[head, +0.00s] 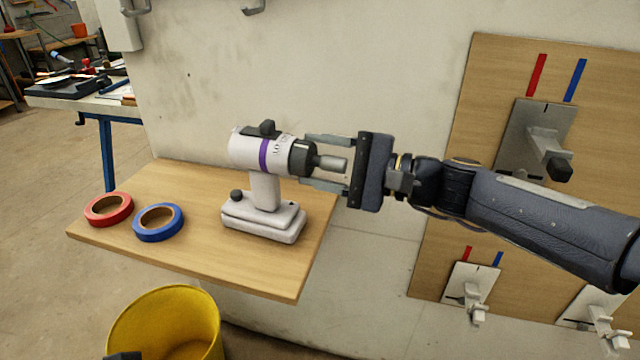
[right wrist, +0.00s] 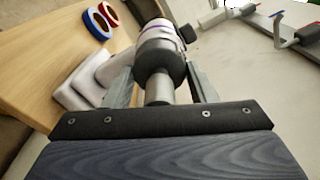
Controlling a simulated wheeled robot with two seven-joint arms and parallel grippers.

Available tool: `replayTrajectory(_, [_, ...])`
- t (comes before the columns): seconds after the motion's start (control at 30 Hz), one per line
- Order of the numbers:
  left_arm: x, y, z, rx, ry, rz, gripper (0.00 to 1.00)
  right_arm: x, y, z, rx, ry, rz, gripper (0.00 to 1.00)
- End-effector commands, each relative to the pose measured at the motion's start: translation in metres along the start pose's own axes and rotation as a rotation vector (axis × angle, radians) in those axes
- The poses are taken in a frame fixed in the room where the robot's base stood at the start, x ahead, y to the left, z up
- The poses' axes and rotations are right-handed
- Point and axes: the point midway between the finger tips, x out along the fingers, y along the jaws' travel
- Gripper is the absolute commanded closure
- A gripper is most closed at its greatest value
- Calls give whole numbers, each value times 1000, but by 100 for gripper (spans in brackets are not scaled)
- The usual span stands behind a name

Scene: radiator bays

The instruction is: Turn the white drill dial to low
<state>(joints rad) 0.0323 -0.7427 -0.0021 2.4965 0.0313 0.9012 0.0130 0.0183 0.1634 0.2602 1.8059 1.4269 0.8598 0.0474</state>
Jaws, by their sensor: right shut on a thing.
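The white drill (head: 265,190) with a purple band stands upright on its base on the wooden shelf, its nose pointing right. Dark lettering, partly readable as "LO", marks the body beside the dark front dial (head: 301,157). A grey chuck sticks out of the dial. My right gripper (head: 316,162) comes in from the right, its fingers along either side of the chuck and shut on the dial. The right wrist view shows the dial (right wrist: 160,62) between the fingers, with the chuck (right wrist: 159,90) pointing toward the palm.
A red tape roll (head: 109,209) and a blue tape roll (head: 158,222) lie on the shelf (head: 200,255) left of the drill. A yellow bin (head: 165,320) stands below. Boards with levers and red and blue marks (head: 478,120) hang on the right wall.

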Motion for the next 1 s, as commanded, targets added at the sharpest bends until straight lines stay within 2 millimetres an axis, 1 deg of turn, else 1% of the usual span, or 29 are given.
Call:
replayTrajectory(0.03, [12, -5, 6, 0, 0, 0, 64, 0, 6, -2, -41, -1, -1, 72])
replayTrajectory(0.1, [18, -8, 9, 0, 0, 0, 64, 0, 5, -2, -93, -1, -1, 72])
replayTrajectory(0.4, [37, -17, 18, 0, 0, 0, 64, 0, 2, -1, -249, -1, 0, 72])
replayTrajectory(0.63, [42, -19, 21, 0, 0, 0, 64, 0, 1, 0, -299, -1, 2, 72])
replayTrajectory(1.0, [42, -19, 21, 0, 0, 0, 64, 0, 0, 0, -307, -1, 2, 72])
